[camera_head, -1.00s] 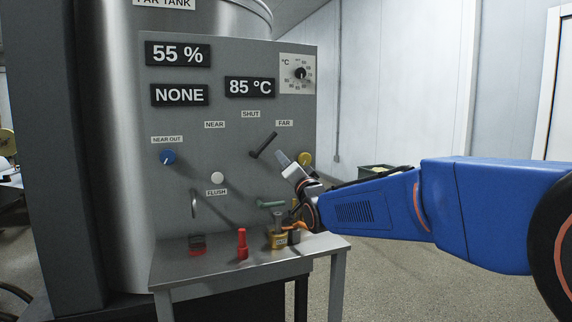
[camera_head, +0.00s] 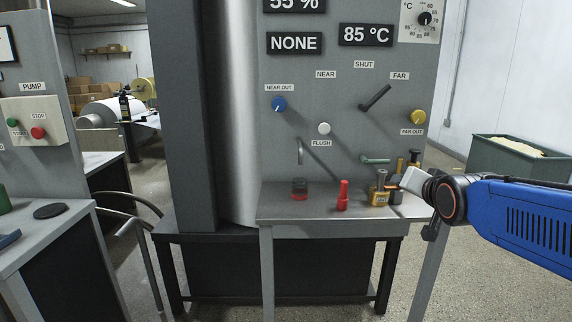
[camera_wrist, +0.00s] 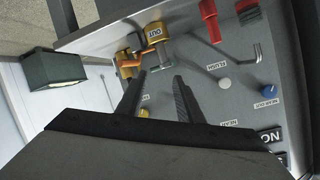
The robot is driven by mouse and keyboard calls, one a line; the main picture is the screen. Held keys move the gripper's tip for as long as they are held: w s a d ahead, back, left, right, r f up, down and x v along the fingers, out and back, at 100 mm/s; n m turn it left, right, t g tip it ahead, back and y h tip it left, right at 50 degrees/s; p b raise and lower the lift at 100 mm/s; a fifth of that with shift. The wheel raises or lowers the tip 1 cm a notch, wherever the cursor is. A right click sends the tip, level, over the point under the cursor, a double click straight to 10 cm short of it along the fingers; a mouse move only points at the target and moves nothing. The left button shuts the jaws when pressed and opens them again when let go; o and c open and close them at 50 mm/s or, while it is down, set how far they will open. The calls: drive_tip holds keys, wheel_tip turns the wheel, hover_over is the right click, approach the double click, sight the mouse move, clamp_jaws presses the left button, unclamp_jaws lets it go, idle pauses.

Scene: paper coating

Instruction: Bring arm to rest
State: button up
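In the head view my arm comes in from the right, with my wrist beside the right end of the small metal table (camera_head: 285,212). My gripper (camera_wrist: 161,75) shows in the wrist view with its two dark fingers spread apart and nothing between them. Its fingertips point towards the grey control panel (camera_head: 345,130) and the items on the table. How far the fingertips are from these items cannot be told. In the head view my fingers cannot be made out clearly.
A lever (camera_head: 375,97) and knobs stick out of the panel. A green bin (camera_head: 508,158) stands behind on the right. Open floor lies front right.

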drive_tip(key=s+f+n+g, duration=0.2)
drive_tip(key=s+f, duration=0.4)
drive_tip(key=s, duration=0.3)
drive_tip(key=s+a+f+n+g, duration=0.1)
drive_tip(key=s+f+g, duration=0.3)
drive_tip(key=s, duration=0.5)
drive_tip(key=s+a+f+n+g, duration=0.1)
drive_tip(key=s+f+n+g, duration=0.1)
drive_tip(key=s+f, duration=0.6)
drive_tip(key=shift+s+a+n+g+y, duration=0.15)
drive_tip(key=shift+s+n+g+y, duration=0.25)
drive_tip(key=shift+s+g, duration=0.35)
